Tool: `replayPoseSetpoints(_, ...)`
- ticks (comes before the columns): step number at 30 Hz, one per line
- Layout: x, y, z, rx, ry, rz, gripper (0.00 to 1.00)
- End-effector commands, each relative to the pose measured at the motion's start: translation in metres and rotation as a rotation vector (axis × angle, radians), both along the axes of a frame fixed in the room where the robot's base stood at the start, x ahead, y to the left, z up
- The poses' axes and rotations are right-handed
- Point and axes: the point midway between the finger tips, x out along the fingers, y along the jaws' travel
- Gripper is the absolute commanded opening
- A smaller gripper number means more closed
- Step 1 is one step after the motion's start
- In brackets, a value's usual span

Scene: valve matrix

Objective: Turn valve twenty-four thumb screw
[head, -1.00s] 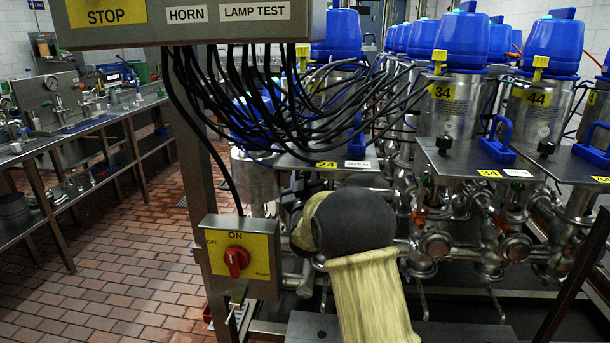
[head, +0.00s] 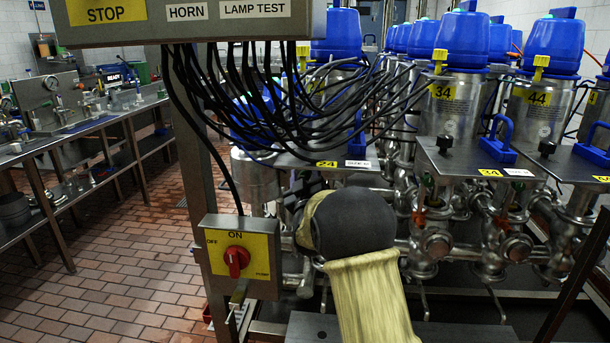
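The valve marked 24 stands behind my arm. Its yellow "24" tag (head: 327,164) is on the front edge of a steel plate (head: 345,178), with a white label beside it. A blue handle rises from that plate, partly behind black cables. Valve 24's thumb screw cannot be made out among the cables and my arm. My arm, in a yellow and dark cover, rises from the bottom middle and bends away below the plate. My gripper is hidden behind the arm.
Valves 34 (head: 450,90) and 44 (head: 540,100), with blue caps, stand to the right. A control box (head: 190,22) with hanging black cables (head: 290,110) is above left. A red pump switch (head: 237,260) is on the post. Tiled floor (head: 130,270) is open at left.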

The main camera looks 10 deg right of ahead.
Motion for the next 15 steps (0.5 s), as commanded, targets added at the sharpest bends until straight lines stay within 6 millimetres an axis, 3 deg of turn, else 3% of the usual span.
replayPoseSetpoints(8, -0.004, 0.000, -0.002, 0.000, 0.001, 0.000, 0.48)
replayPoseSetpoints(15, -0.029, 0.003, -0.011, 0.000, 0.002, 0.000, 0.48)
